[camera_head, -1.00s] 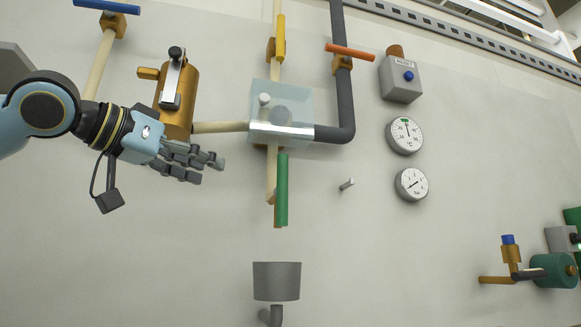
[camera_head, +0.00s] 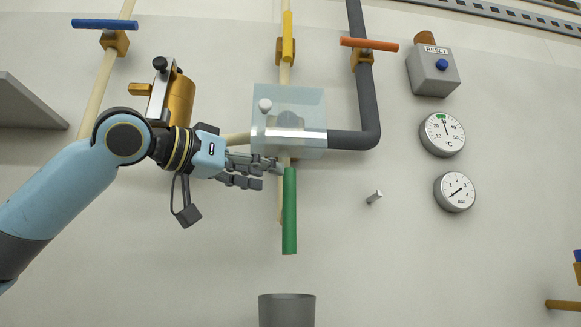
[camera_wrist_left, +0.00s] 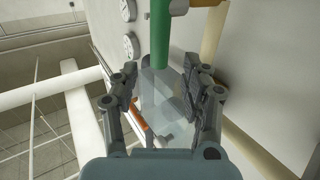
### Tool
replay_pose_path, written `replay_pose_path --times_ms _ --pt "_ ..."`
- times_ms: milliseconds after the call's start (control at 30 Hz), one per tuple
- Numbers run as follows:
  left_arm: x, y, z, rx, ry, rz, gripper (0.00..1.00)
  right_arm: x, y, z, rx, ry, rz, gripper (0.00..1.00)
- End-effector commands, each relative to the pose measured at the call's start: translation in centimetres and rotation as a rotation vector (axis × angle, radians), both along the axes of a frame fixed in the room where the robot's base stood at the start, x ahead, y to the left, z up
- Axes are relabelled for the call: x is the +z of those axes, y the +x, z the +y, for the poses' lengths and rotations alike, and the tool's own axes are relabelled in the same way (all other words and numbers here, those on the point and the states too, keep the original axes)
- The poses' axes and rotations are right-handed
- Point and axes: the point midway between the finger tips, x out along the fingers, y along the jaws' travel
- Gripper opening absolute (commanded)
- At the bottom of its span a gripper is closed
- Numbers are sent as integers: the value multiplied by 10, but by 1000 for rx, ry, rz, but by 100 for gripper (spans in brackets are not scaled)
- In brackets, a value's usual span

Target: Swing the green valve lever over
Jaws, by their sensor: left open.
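The green valve lever (camera_head: 289,212) hangs straight down along the pipe below a clear box in the head view. My left gripper (camera_head: 268,172) is just left of the lever's upper end, below the box. In the left wrist view the green lever (camera_wrist_left: 160,35) is at the top, beyond the open fingertips of my left gripper (camera_wrist_left: 168,72). The fingers are spread with nothing held between them. I cannot tell whether a finger touches the lever. My right gripper is not in view.
The clear box (camera_head: 300,105) sits just above the gripper. A yellow lever (camera_head: 288,37), an orange lever (camera_head: 369,45) and a blue lever (camera_head: 105,24) are higher up. A grey cup (camera_head: 287,308) is below. A small peg (camera_head: 374,197) sticks out to the right.

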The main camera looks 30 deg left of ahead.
Motion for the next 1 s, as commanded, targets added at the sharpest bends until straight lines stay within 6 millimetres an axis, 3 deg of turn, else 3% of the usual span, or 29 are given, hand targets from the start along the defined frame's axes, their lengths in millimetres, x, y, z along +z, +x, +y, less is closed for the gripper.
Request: replay_pose_path --times_ms 200,500,933,1000 --pt "2 25 -9 -3 -8 1 47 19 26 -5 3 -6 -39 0" --pt "0 55 -20 -1 -4 3 47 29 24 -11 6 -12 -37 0" --pt "-1 63 -22 0 1 3 47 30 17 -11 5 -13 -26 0" --pt "-1 63 -22 0 1 3 39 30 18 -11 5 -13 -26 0"
